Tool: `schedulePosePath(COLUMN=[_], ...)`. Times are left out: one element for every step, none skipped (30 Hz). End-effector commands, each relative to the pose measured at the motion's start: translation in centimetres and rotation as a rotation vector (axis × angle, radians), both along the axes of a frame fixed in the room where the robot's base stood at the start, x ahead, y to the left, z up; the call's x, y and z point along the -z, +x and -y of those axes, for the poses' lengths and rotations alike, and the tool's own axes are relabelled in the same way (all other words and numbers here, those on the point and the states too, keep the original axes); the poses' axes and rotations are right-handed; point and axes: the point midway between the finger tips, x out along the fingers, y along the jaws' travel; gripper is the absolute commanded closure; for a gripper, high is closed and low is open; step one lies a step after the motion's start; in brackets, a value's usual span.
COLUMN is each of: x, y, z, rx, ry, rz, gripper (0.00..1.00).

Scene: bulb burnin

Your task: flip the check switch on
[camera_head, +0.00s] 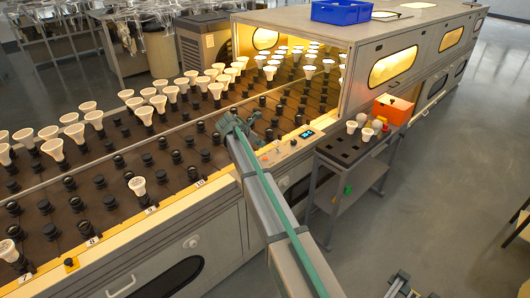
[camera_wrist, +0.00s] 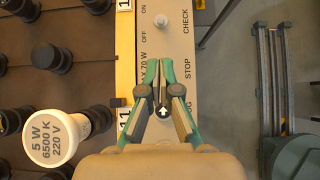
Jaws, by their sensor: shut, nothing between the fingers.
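The control panel (camera_wrist: 165,45) is a beige strip along the belt edge, marked ON, OFF, CHECK and STOP in the wrist view. The check switch (camera_wrist: 161,21) shows as a small grey knob beside the word CHECK, between ON and OFF. Its exact lever position is too small to tell. My gripper (camera_wrist: 162,92) is shut and empty, over the panel and below the check switch in the wrist view, apart from it in the picture. In the head view, my gripper (camera_head: 230,124) is over the belt's near edge; my arm hides part of the panel (camera_head: 286,148).
Several bulbs and black sockets fill the belt (camera_head: 120,165). The lit tunnel housing (camera_head: 395,55) rises beyond the panel. A small cart (camera_head: 350,150) with bulbs and an orange box (camera_head: 393,108) stands at right.

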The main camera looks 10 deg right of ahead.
Motion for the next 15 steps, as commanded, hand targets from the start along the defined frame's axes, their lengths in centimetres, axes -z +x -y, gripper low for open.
schedulePosePath(x=[0.0,0.0,0.0,0.0,0.0,0.0,0.0,0.1,0.1,0.2,0.3,0.5,0.7,0.9,1.3], y=[0.0,0.0,0.0,0.0,0.0,0.0,0.0,0.0,0.0,0.1,0.1,0.3,0.4,0.5,0.7], z=[0.0,0.0,0.0,0.0,0.0,0.0,0.0,0.0,0.1,0.1,0.2,0.4,0.5,0.7,1.0], rx=[0.0,0.0,0.0,0.0,0.0,0.0,0.0,0.0,0.0,0.001,0.001,0.001,0.001,0.001,0.001], ry=[0.0,0.0,0.0,0.0,0.0,0.0,0.0,0.001,0.001,0.0,0.0,0.0,0.0,0.0,0.001], rz=[0.0,0.0,0.0,0.0,0.0,0.0,0.0,-0.001,-0.001,-0.001,-0.001,-0.001,-0.001,-0.001,-0.001], gripper=[1.0,1.0,1.0,1.0,1.0,1.0,1.0,1.0,1.0,1.0,1.0,1.0,1.0,1.0,1.0])
